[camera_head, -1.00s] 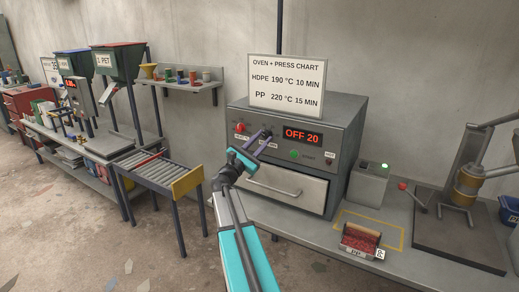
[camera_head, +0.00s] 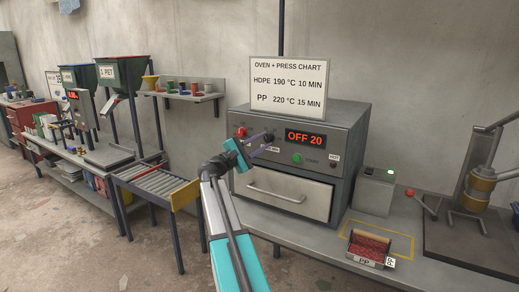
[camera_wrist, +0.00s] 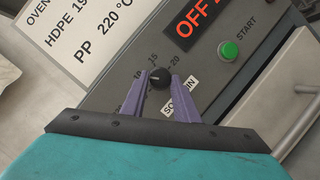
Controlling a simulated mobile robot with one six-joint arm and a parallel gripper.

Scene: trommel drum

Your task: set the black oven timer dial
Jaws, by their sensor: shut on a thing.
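The black oven timer dial (camera_wrist: 160,77) sits on the oven's front panel, with 10, 15 and 20 legible around it in the wrist view. It also shows in the head view (camera_head: 269,137), left of the red display (camera_head: 305,138) reading OFF 20. My gripper (camera_wrist: 161,82) is shut on the dial, with one purple finger on each side of it. In the head view my gripper (camera_head: 262,147) reaches the panel from the lower left. The fingers partly cover the dial's label, and its exact pointer direction is hard to read.
The grey oven (camera_head: 352,122) has a red knob (camera_head: 241,132) left of the dial and a green START button (camera_wrist: 229,50) to the right. A chart (camera_head: 290,84) stands on top. A tray of red pieces marked PP (camera_head: 368,250) lies on the bench.

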